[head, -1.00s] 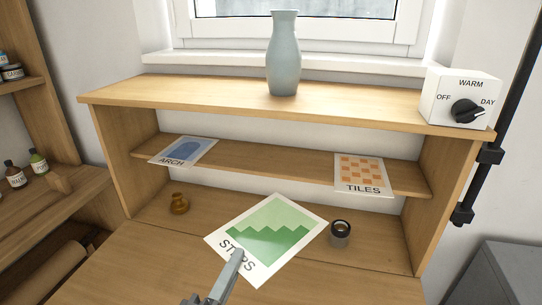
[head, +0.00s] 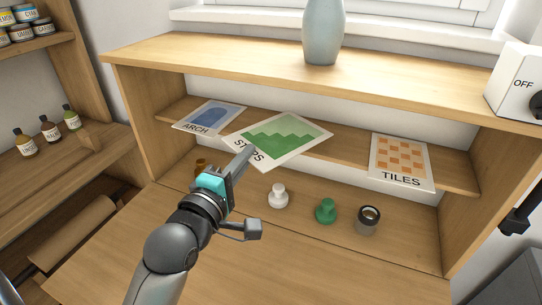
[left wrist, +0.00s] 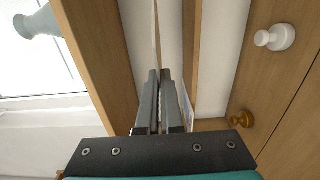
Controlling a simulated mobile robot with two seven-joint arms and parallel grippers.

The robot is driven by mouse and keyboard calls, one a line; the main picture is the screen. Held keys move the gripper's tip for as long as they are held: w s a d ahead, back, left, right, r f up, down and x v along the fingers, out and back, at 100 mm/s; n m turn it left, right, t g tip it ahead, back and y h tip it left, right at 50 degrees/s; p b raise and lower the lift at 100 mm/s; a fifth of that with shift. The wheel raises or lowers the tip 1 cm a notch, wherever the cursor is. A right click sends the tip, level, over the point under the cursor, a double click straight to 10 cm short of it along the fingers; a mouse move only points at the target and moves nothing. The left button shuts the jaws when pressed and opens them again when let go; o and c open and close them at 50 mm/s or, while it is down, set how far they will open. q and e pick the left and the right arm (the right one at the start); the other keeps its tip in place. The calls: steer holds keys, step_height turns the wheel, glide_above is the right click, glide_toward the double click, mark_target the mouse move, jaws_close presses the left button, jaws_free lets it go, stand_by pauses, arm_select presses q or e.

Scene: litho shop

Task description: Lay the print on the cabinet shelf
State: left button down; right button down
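The print with green steps (head: 285,138), lettered "STEPS" with part of the word covered, is in the head view at the cabinet shelf (head: 350,152), between two other prints. My left gripper (head: 246,157) is shut on its near left corner. The print reaches over the shelf and its near part sticks out in front; I cannot tell whether it touches the shelf. In the left wrist view the two fingers (left wrist: 160,100) are close together and the print (left wrist: 157,30) shows edge-on as a thin strip. My right gripper is not in view.
The ARCH print (head: 212,115) lies left on the shelf, very close to the held print. The TILES print (head: 402,160) lies right. Below stand a white knob-shaped piece (head: 278,196), a green one (head: 325,211), a brass one (head: 201,168) and a loupe (head: 368,219). The cabinet top (head: 240,58) overhangs the shelf.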

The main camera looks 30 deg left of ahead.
mark_target(270, 127)
arm_select(q)
steer(key=w, duration=1.1)
steer(key=shift+w+a+b, duration=0.15)
steer(key=shift+a+b, duration=0.15)
steer(key=shift+b, duration=0.1)
step_height(270, 127, down, 7)
steer(key=b, duration=0.2)
steer(key=shift+w, duration=0.25)
steer(key=shift+f, duration=0.15)
steer(key=c, duration=1.1)
jaws_free()
